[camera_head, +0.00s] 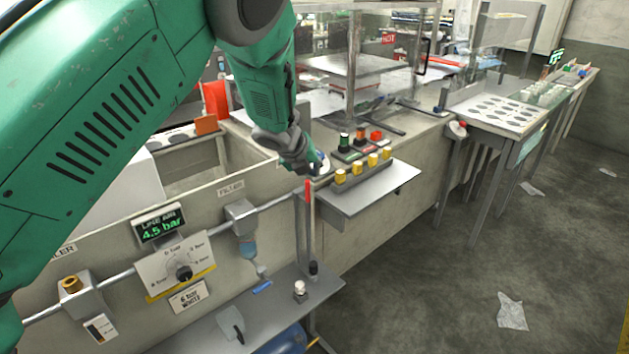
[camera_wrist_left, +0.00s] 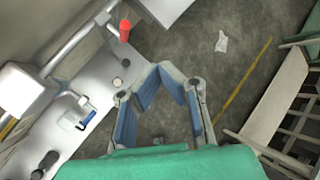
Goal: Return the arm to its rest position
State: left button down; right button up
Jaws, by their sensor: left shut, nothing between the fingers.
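My left arm, green, comes in from the left and across the top of the head view. My left gripper (camera_head: 318,164) is small and partly turned away there, near the left end of the button shelf (camera_head: 362,200). In the left wrist view the gripper (camera_wrist_left: 162,72) has its blue-padded fingers converging at the tips, with nothing between them. The gripper is shut and empty. My right gripper is not in view.
A red-tipped upright lever (camera_head: 308,190) stands just below the gripper. Yellow, green and red buttons (camera_head: 362,171) sit on the shelf. A pipe with a dial panel (camera_head: 176,268) runs along the front wall. Open floor (camera_head: 430,290) lies to the right.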

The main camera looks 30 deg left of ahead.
pick_arm(q)
jog(key=s+d+f+n+g+h+b, duration=0.15)
jog(key=s+f+n+b, duration=0.25)
jog(key=s+f+n, duration=0.55)
jog(key=s+d+f+n+g+b, duration=0.2)
jog(key=s+d+f+n+b, duration=0.15)
jog(key=s+f, duration=0.95)
pick_arm(e)
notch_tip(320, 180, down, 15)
jog(key=b, duration=0.7)
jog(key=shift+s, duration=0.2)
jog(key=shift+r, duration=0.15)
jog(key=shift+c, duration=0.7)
pick_arm(q)
jog(key=s+f+n+g+y, duration=0.1)
jog(key=s+f+n, duration=0.6)
jog(key=s, duration=0.4)
jog(key=s+f+n+g+y, duration=0.1)
jog(key=s+f+n+g, duration=0.1)
jog(key=s+f+n, duration=0.6)
jog(key=s, duration=0.4)
jog(key=shift+s+a+f, duration=0.3)
jog(key=shift+a+f, duration=0.05)
jog(key=shift+a, duration=0.05)
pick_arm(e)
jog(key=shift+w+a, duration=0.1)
